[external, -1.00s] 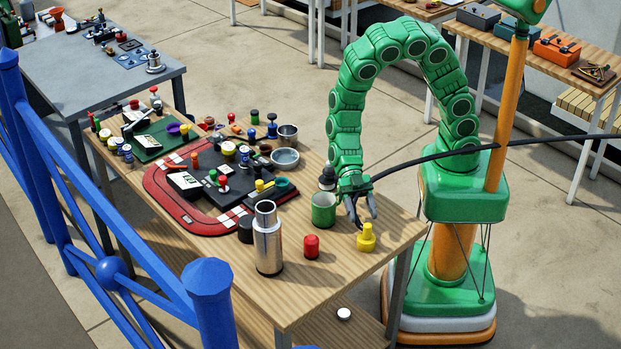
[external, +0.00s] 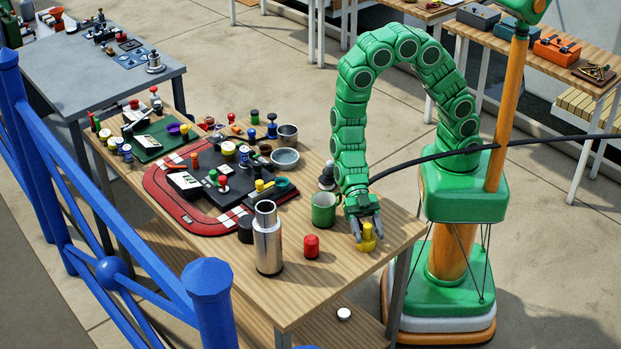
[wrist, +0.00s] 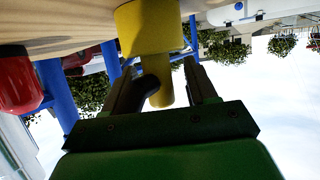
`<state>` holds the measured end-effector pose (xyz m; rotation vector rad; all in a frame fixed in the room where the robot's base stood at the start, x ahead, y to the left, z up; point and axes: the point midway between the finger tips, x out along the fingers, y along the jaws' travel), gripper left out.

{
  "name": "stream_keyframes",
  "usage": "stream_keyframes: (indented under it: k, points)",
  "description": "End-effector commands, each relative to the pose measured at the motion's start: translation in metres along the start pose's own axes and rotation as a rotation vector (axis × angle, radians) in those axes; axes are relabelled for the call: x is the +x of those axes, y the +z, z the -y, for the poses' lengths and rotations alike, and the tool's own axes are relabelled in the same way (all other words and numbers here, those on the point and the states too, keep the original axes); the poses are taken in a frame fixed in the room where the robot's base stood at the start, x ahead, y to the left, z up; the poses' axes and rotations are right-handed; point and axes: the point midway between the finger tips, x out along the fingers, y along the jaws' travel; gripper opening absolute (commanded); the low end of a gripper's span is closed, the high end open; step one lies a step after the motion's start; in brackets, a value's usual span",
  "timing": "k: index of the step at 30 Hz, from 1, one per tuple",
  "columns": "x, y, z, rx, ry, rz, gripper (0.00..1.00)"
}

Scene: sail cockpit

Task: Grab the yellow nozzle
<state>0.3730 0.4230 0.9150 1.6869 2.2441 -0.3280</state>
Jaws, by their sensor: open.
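The yellow nozzle (external: 367,239) stands upright near the right front edge of the wooden table (external: 330,280). It has a wide base and a narrower top. My gripper (external: 367,228) points down over it, with its fingers on either side of the narrow top. In the wrist view the nozzle (wrist: 148,28) sits between and beyond the open fingers of my gripper (wrist: 163,80). The jaws are open; whether either finger touches the nozzle I cannot tell.
A green cup (external: 323,209) stands left of my gripper. A red cap-like piece (external: 311,246) stands left of the nozzle, also seen in the wrist view (wrist: 18,85). A tall silver flask (external: 267,240) stands further left. The table in front of the nozzle is clear.

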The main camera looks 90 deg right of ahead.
Motion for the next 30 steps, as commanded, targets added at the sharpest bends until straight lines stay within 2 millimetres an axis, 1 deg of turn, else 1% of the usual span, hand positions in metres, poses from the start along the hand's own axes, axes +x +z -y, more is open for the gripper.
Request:
stream_keyframes:
  k: [3,6,13,14,24,25,30]
  points:
    - [0.0078,0.0,-0.0001,0.002,0.001,0.0,0.57]
    - [0.0108,0.0006,0.0,0.001,0.001,0.002,0.57]
    - [0.0111,0.0009,-0.0001,0.001,0.001,0.002,0.57]
    - [0.0111,0.0008,-0.0001,0.001,0.001,0.002,0.55]
    - [0.0111,0.0009,-0.0001,0.002,0.001,0.002,0.03]
    - [0.0111,0.0008,-0.0001,0.001,0.001,0.002,0.01]
    - [0.011,0.0008,-0.0001,0.001,0.001,0.002,0.01]
